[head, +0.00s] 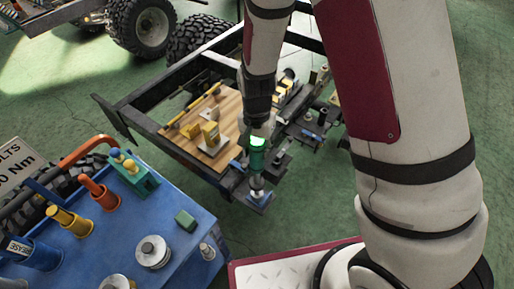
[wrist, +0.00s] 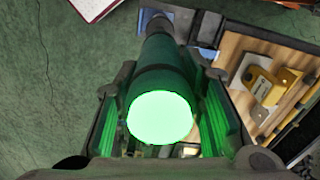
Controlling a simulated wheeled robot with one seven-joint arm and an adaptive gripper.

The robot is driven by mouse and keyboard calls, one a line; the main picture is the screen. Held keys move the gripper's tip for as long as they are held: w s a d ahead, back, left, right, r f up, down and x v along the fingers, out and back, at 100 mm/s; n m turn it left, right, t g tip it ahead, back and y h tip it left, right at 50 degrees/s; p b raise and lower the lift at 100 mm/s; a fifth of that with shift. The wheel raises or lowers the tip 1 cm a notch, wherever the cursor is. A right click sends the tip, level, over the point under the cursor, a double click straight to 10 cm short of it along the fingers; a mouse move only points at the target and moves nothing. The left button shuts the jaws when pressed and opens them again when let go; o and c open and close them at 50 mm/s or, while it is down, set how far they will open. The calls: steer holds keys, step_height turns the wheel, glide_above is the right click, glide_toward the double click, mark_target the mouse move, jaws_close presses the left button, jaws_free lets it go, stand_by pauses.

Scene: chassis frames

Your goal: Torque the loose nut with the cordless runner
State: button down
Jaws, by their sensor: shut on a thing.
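The green cordless runner (head: 257,160) hangs nearly upright, nose down, with a bright green light glowing on its upper end. My gripper (head: 260,133) is shut around its body. In the wrist view my gripper (wrist: 165,105) has a finger on each side of the runner (wrist: 164,65). The runner's dark nose points down at a blue-grey bracket (head: 260,203) at the near corner of the chassis frame (head: 150,130). The nose appears at or just above the bracket; I cannot tell whether it touches. The loose nut is hidden or too small to make out.
A blue cart top (head: 110,245) stands at the lower left with orange, yellow and blue tools, a small green block (head: 186,220) and steel discs (head: 152,252). A wooden board (head: 205,140) with yellow parts lies on the chassis. Tyres (head: 150,27) stand behind.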

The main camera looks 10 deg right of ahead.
mark_target(257, 142)
steer(key=shift+s+r, duration=0.1)
steer(key=shift+r+p, duration=0.8)
steer(key=shift+r, duration=0.6)
steer(key=shift+r+p, duration=0.95)
steer(key=shift+r, duration=1.6)
